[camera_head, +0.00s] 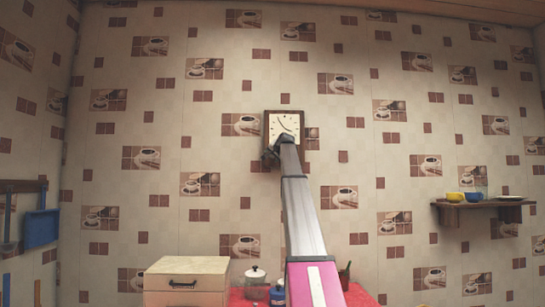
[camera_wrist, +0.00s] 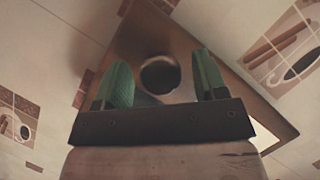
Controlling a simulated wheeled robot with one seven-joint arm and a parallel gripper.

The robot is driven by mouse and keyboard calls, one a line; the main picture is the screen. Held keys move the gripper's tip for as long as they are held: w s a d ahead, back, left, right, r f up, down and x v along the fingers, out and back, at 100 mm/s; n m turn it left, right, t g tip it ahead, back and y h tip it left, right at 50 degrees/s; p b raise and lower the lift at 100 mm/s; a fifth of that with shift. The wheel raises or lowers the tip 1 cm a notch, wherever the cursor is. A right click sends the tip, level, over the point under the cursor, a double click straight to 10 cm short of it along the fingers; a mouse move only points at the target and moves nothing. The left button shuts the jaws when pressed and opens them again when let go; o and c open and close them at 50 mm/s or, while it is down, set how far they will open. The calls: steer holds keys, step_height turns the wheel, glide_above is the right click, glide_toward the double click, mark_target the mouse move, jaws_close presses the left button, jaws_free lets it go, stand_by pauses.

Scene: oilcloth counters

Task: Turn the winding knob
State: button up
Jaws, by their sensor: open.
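A square wall clock (camera_head: 284,123) with a brown frame and a pale dial with dark hands hangs on the far wall. My arm reaches up to its lower edge, and my gripper (camera_head: 270,153) is small and dark there. In the wrist view, my gripper (camera_wrist: 163,84) is open, with one green finger on each side of a dark round knob (camera_wrist: 160,72). The knob is on a brown wooden surface (camera_wrist: 165,32), seen at a tilt. Gaps show between the knob and both fingers. In the head view, my arm hides the knob.
A cabinet (camera_head: 187,266) stands at the lower left, beside a red surface with a white-lidded jar (camera_head: 255,275). A wall shelf (camera_head: 483,204) at the right holds a yellow cup (camera_head: 467,181). A blue dustpan (camera_head: 41,228) hangs at the left. The wall around the clock is clear.

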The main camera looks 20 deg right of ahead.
steer(key=shift+w, duration=0.1)
steer(key=c, duration=0.9)
steer(key=m+t+y, duration=0.1)
steer(key=m, duration=0.2)
steer(key=shift+f, duration=0.15)
steer(key=m+t, duration=0.2)
steer(key=m, duration=0.2)
steer(key=shift+y, duration=0.4)
steer(key=m+t, duration=0.1)
steer(key=m, duration=0.1)
steer(key=m+t, duration=0.1)
steer(key=m, duration=0.1)
steer(key=shift+f+m+h, duration=0.1)
steer(key=shift+m+h, duration=0.2)
steer(key=m, duration=0.2)
steer(key=m+t+h, duration=0.1)
steer(key=m, duration=0.2)
steer(key=shift+t+h, duration=0.3)
steer(key=shift+m, duration=0.4)
